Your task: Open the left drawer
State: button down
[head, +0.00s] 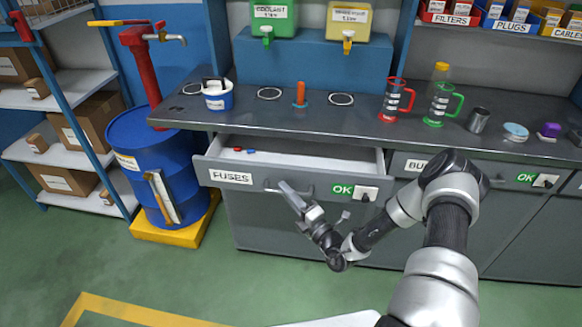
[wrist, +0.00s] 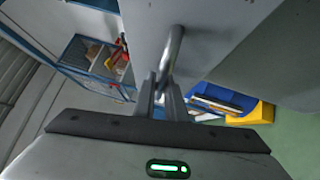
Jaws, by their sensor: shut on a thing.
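The left drawer (head: 231,177), labelled FUSES, is pulled partly out from the grey workbench. My gripper (head: 285,188) is at the handle's left part, in front of the drawer. In the wrist view my gripper (wrist: 163,88) has its two fingers closed around the metal handle (wrist: 173,50). The drawer front (wrist: 205,30) fills the top of that view.
The workbench top (head: 350,125) carries mugs, a white-blue bucket (head: 217,95) and other small items. A blue barrel (head: 150,150) on a yellow base stands left of the drawer. A second drawer (head: 410,165) to the right is shut. Green floor in front is mostly clear.

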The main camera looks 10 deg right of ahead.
jog(key=s+a+p, duration=0.1)
jog(key=s+a, duration=0.1)
jog(key=s, duration=0.7)
jog(key=shift+a+p, duration=0.35)
jog(key=shift+a, duration=0.05)
jog(key=c, duration=2.1)
grip_release()
jog(key=v, duration=1.7)
jog(key=shift+s+b, duration=0.2)
jog(key=shift+b, duration=0.1)
